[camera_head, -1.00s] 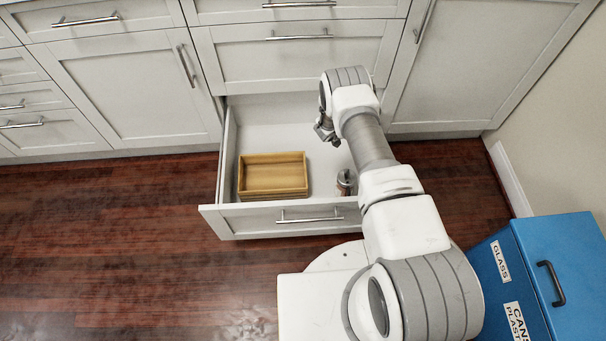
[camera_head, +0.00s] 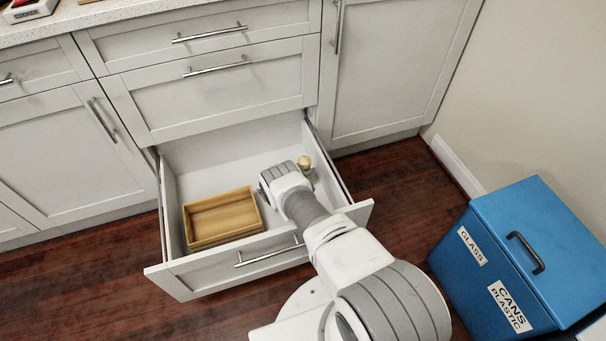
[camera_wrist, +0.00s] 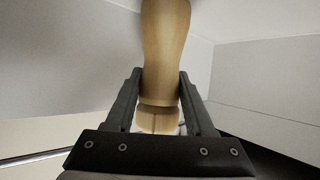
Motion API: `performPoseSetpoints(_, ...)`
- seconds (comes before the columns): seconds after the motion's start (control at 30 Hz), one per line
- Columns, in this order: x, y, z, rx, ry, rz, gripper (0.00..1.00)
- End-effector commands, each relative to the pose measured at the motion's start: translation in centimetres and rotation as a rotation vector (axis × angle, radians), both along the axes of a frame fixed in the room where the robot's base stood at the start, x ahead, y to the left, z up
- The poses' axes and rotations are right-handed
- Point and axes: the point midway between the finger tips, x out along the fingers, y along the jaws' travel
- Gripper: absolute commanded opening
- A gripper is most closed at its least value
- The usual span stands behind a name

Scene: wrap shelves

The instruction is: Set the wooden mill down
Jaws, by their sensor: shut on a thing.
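The wooden mill (camera_wrist: 165,45) is pale wood with a narrowed waist, and stands between the two dark fingers of my gripper (camera_wrist: 160,75) in the wrist view. The fingers are shut on it. In the head view the mill's round wooden top (camera_head: 304,161) shows past my wrist, inside the open drawer (camera_head: 205,270) at its right side. My arm hides most of the mill and the fingers there. I cannot tell whether its base touches the drawer floor.
A wooden box (camera_head: 222,217), open at the top, sits in the left part of the drawer. Drawer floor (camera_head: 215,177) is bare behind it. The drawer's right wall (camera_head: 328,165) is close to the mill. A blue recycling bin (camera_head: 530,250) stands at the right.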

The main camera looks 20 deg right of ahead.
Motion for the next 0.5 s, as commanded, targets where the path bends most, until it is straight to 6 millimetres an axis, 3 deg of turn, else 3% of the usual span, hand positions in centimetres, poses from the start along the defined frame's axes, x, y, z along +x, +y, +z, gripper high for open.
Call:
performPoseSetpoints(0.1, 0.07, -0.02, -1.19, -0.001, -0.003, -0.001, 0.00)
performPoseSetpoints(0.47, 0.05, 0.00, -1.48, 0.000, -0.002, 0.000, 0.00)
performPoseSetpoints(0.5, 0.02, 0.01, -1.51, 0.001, 0.000, 0.000, 0.59)
